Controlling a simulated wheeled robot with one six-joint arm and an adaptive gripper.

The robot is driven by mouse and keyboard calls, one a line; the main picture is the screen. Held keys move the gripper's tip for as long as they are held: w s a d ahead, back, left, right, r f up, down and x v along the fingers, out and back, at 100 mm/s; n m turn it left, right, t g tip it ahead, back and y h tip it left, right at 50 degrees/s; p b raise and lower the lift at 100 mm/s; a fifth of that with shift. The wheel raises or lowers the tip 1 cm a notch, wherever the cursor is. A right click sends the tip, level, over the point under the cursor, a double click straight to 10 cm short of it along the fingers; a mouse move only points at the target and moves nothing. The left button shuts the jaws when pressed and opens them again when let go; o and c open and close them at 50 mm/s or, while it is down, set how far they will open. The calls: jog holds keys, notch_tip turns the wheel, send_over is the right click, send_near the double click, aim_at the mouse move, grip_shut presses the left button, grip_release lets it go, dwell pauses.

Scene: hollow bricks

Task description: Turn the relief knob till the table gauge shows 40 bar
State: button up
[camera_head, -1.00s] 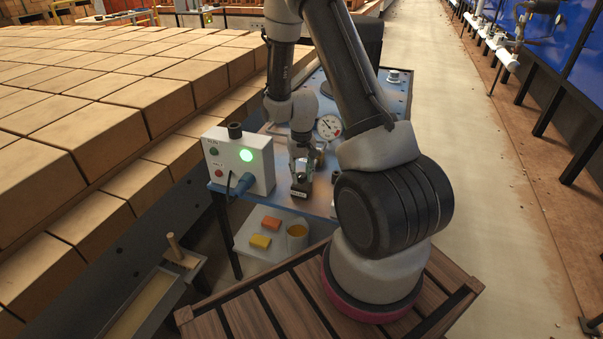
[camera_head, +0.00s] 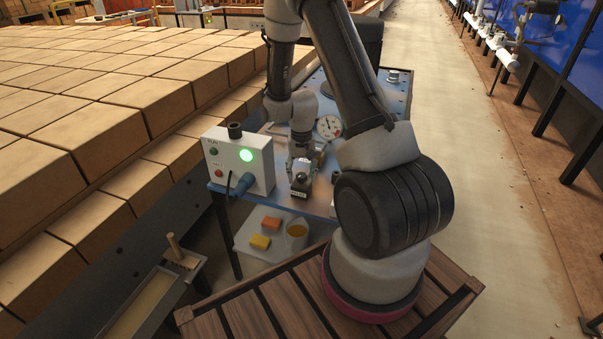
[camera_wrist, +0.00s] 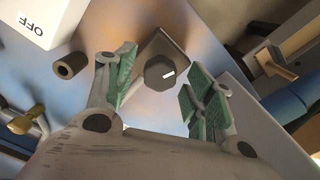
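In the head view my gripper (camera_head: 299,163) is just above and behind the knob. The round white table gauge (camera_head: 329,127) stands behind; its needle is too small to read surely.
A white control box (camera_head: 238,160) with a lit green lamp stands left of the knob. A shelf (camera_head: 250,236) below holds yellow and orange blocks and a cup. Stacked bricks (camera_head: 95,105) fill the left. Bare floor (camera_head: 440,110) lies to the right.

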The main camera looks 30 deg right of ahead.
aim_at(302, 175)
notch_tip(302, 175, up, 12)
dwell(0.6)
dwell(0.5)
jog(key=s+a+r+n+t, duration=0.2)
jog(key=s+r, duration=1)
jog(key=s+a+r+n+t, duration=0.2)
jog(key=s+a+r+n, duration=0.1)
jog(key=s+r, duration=0.8)
jog(key=shift+s+a+r, duration=0.2)
jog(key=shift+s+r, duration=0.2)
jog(key=shift+r, duration=0.3)
dwell(2.0)
